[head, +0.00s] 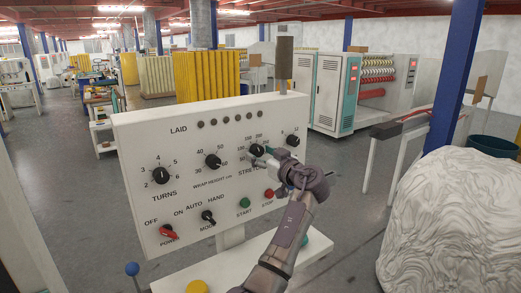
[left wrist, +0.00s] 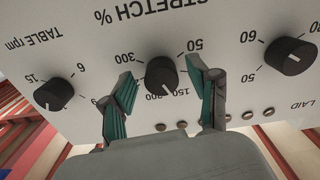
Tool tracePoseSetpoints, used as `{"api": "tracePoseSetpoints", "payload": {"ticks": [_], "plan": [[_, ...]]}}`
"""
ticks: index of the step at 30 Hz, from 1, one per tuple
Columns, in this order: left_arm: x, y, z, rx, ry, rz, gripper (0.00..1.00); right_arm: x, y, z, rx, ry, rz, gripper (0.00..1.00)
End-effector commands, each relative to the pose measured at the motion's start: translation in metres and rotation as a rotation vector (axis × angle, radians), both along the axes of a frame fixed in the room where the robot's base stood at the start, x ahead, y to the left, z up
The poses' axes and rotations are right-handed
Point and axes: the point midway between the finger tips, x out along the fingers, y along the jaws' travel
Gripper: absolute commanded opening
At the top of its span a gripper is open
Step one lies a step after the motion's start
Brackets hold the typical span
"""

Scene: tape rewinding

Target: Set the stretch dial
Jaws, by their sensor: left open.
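The stretch dial (head: 257,149) is a round black knob on the white control panel (head: 200,180), under a numbered scale. In the left wrist view, which shows the panel upside down, the stretch dial (left wrist: 161,76) has a white mark pointing between 150 and 200. My left gripper (head: 265,157) is at the panel by this dial, partly hiding the STRETCH label in the head view. Its two teal-padded fingers are open, one on each side of the dial, with visible gaps. Whether the tips touch the panel cannot be told. My right gripper is not in view.
Close by are the wrap height dial (head: 213,161), the table speed dial (head: 292,141), the green start button (head: 245,203) and the red stop button (head: 269,193). A turns dial (head: 161,176) sits farther left. A white wrapped bulk (head: 450,225) stands at right.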

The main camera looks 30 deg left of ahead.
Motion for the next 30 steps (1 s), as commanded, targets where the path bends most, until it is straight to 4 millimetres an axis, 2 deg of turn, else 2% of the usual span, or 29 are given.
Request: {"api": "tracePoseSetpoints", "payload": {"ticks": [11, 21, 30], "plan": [[0.0018, 0.0051, -0.0005, 0.0, 0.0, 0.0, 0.59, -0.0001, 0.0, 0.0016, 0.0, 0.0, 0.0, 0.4], [0.0018, 0.0047, -0.0005, -0.001, 0.0, 0.0, 0.02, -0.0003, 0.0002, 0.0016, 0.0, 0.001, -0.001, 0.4], [0.0017, 0.0047, -0.0011, 0.013, 0.03, 0.0, 0.01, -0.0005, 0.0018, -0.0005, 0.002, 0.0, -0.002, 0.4]]}}
